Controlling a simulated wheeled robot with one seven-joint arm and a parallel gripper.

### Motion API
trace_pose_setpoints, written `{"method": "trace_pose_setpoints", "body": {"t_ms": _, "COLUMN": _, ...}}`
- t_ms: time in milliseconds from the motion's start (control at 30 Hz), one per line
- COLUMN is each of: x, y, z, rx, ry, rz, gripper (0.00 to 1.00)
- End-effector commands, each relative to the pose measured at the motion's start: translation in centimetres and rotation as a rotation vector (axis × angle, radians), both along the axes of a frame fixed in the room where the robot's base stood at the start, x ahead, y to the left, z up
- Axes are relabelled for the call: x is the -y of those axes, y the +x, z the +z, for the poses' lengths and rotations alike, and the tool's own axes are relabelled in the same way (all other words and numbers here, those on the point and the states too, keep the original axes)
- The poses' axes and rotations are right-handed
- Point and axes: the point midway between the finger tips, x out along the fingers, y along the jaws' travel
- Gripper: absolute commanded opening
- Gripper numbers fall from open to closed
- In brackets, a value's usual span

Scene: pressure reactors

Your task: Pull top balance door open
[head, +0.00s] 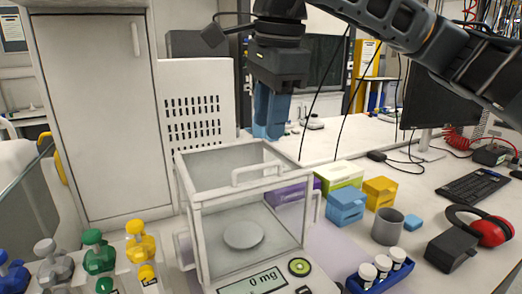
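The balance (190,215) has a clear box with white edges, a round pan (243,235) inside and a front display (252,283) reading 0 mg. A white bar handle (257,172) sits at the top near the front edge, by the top door (225,165). The clear panel makes it hard to see how far the door is open. My gripper (270,130) points down with blue fingers, above and toward the back of the balance top, apart from the handle. The fingers overlap in this view, so their gap does not show. I see nothing held.
Right of the balance are a blue box (346,206), a yellow box (380,191), a grey cup (387,227) and a blue vial rack (375,280). The space above the balance is clear except for my arm.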

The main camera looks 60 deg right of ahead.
Motion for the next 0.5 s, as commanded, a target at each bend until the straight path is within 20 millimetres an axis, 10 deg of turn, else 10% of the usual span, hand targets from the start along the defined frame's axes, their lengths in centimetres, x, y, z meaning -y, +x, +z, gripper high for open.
{"method": "trace_pose_setpoints", "body": {"t_ms": 500, "x": 0.6, "y": 1.1, "z": -6.5, "rx": -0.001, "ry": 0.006, "rz": 0.003, "gripper": 0.36}}
